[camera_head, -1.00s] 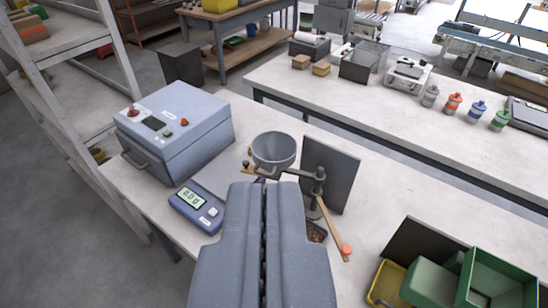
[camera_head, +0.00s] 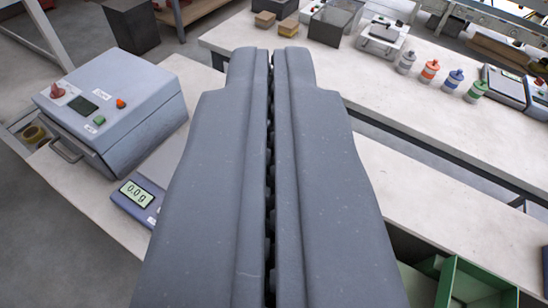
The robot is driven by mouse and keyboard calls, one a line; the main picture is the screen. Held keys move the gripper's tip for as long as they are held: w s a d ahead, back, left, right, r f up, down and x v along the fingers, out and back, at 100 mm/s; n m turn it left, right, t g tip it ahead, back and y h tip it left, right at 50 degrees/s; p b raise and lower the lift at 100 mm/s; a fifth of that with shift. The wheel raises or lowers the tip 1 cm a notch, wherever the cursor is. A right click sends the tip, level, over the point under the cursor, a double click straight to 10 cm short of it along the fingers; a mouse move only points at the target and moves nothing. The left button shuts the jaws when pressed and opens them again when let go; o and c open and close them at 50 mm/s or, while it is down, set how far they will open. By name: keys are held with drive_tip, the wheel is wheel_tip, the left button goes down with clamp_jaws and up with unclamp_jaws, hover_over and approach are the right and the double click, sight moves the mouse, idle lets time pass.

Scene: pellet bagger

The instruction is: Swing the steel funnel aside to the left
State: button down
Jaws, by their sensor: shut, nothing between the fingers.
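My gripper (camera_head: 270,52) is shut and empty, and its grey fingers fill the middle of the picture. The steel funnel is not visible now; my gripper covers the part of the table where it stood a second ago. Its swing arm, post and wooden handle with the orange knob are hidden too. The scale (camera_head: 137,195) shows at the left of my gripper, reading 0.0 g. I cannot tell whether my gripper touches the funnel or its arm.
A blue-grey machine box (camera_head: 112,108) with buttons stands left of the scale on the near table (camera_head: 430,238). A green bin (camera_head: 463,283) is at the lower right. The back bench (camera_head: 440,120) carries several coloured bottles (camera_head: 453,80) and small boxes.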

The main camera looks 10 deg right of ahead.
drive_tip(key=w+d+f+n+t+y+b, duration=0.1)
drive_tip(key=w+d+f+n, duration=0.1)
drive_tip(key=w+d+f, duration=0.45)
drive_tip(key=w+d+f+n+t+b, duration=0.1)
drive_tip(key=w+d+f+n+t, duration=0.2)
drive_tip(key=w+f, duration=0.7)
wheel_tip(320, 180, down, 14)
drive_tip(key=n+g+y, duration=0.3)
drive_tip(key=y, duration=0.3)
drive_tip(key=s+a+f+g+y+b, duration=0.1)
drive_tip(key=s+a+f+y, duration=0.15)
drive_tip(key=f, duration=0.35)
drive_tip(key=s+a+f+g+y, duration=0.1)
drive_tip(key=s+f+y, duration=0.3)
drive_tip(key=f, duration=0.1)
drive_tip(key=b+x, duration=0.1)
drive_tip(key=x, duration=1.2)
drive_tip(key=shift+w+a+b, duration=0.2)
drive_tip(key=shift+a+b, duration=0.05)
drive_tip(key=shift+b, duration=0.1)
drive_tip(key=shift+d+f, duration=0.15)
